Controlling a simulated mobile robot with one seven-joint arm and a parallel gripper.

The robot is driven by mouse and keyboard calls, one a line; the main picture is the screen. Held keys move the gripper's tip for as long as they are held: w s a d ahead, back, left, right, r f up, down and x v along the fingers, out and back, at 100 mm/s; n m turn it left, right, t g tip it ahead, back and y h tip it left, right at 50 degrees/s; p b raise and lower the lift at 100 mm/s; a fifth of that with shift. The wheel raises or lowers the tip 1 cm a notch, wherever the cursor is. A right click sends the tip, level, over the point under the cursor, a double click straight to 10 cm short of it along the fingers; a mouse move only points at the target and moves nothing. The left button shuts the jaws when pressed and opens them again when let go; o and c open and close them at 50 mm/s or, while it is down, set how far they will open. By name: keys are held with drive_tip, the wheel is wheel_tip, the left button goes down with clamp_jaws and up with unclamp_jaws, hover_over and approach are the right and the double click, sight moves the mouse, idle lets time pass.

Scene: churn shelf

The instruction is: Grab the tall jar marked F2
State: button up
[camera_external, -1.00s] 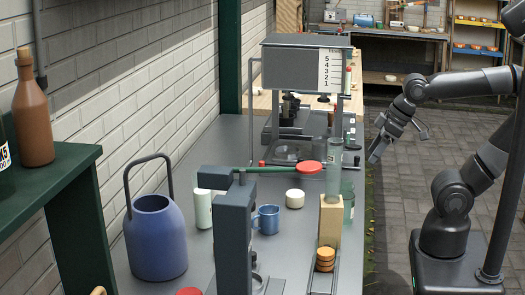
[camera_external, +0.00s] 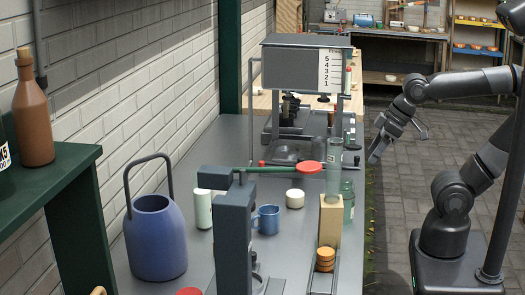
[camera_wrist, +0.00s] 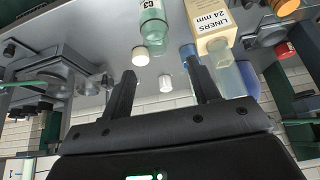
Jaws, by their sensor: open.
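No label reading F2 is legible in either view. A green glass jar (camera_external: 348,201) stands at the bench's right edge, partly hidden by a tan box (camera_external: 330,222). In the wrist view a green glass jar (camera_wrist: 152,34) carries a white label that seems to read C3. A tall clear cylinder (camera_external: 333,176) rises by the tan box; a clear vessel (camera_wrist: 226,76) also shows beside the box in the wrist view. My gripper (camera_external: 399,147) is open and empty, off the bench to the right; its spread fingers (camera_wrist: 163,74) show in the wrist view.
The tan box (camera_wrist: 210,22) is labelled LINERS 24 mm. A grey press (camera_external: 235,235) stands in front.

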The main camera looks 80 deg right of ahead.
drive_tip(key=o, duration=0.3)
drive_tip(key=w+a+r+n, duration=0.15)
drive_tip(key=w+r, duration=0.35)
drive_tip(key=w, duration=0.7)
drive_tip(key=n+g+y, duration=0.1)
drive_tip(key=n, duration=0.1)
hover_over(203, 201)
drive_tip(key=s+d, duration=0.3)
drive_tip(key=s, duration=0.1)
wheel_tip(203, 201, down, 6)
drive_tip(key=x, duration=0.7)
drive_tip(key=w+x, duration=0.1)
drive_tip(key=x, duration=0.3)
drive_tip(key=shift+w+r, duration=0.15)
